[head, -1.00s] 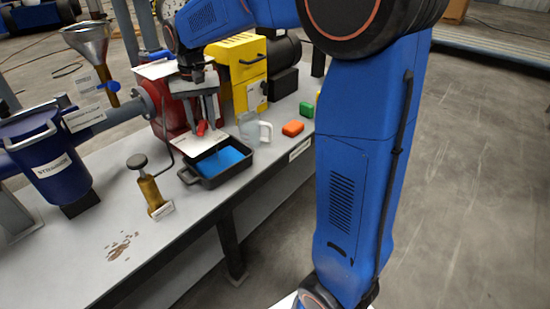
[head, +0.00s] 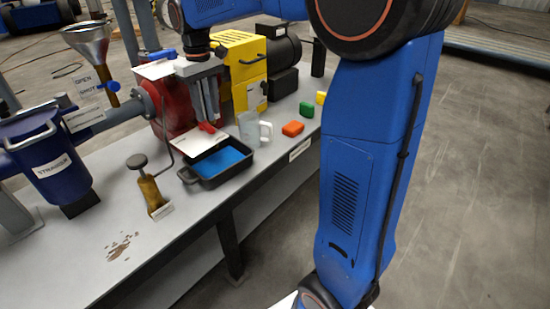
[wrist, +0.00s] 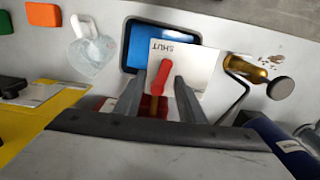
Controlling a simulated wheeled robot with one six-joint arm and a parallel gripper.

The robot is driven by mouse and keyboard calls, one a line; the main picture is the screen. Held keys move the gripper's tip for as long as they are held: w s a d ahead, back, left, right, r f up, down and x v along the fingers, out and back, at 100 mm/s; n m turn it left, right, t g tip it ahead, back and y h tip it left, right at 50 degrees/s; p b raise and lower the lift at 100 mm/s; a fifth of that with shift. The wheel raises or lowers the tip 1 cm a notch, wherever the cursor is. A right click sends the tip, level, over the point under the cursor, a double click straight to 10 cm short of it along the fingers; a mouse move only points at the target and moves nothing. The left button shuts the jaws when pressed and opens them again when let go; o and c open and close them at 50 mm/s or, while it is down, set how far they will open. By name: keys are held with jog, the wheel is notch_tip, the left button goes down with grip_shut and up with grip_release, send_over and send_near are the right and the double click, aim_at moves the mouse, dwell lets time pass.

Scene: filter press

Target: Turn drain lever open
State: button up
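The drain lever (wrist: 157,80) has a red handle and points up toward the tray in the wrist view. My gripper (wrist: 160,84) is open, with one grey finger on each side of the lever and a visible gap on both sides. In the head view my gripper (head: 207,116) points down just over the lever. The lever's pivot is partly hidden.
A black tray with blue inside (head: 216,163) sits in front of the pump. A clear mug (head: 250,130), orange block (head: 293,128) and green block (head: 306,109) are to the right. A brass item (head: 149,190) and blue strainer (head: 45,160) stand left. A yellow housing (head: 245,70) is behind.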

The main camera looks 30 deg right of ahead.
aim_at(210, 125)
notch_tip(210, 125, up, 13)
jog(key=s+d+f+m+t, duration=0.1)
jog(key=s+d+f, duration=0.1)
jog(key=s+f, duration=0.3)
jog(key=s+d+f+m+t, duration=0.1)
jog(key=s+f, duration=0.4)
jog(key=s, duration=0.8)
jog(key=s+d+f+m+t, duration=0.1)
jog(key=s+d+f+t, duration=0.1)
jog(key=s+f, duration=0.3)
jog(key=shift+s+d+f, duration=0.3)
jog(key=shift+s+d, duration=0.2)
jog(key=shift+s, duration=1.85)
jog(key=shift+w, duration=0.1)
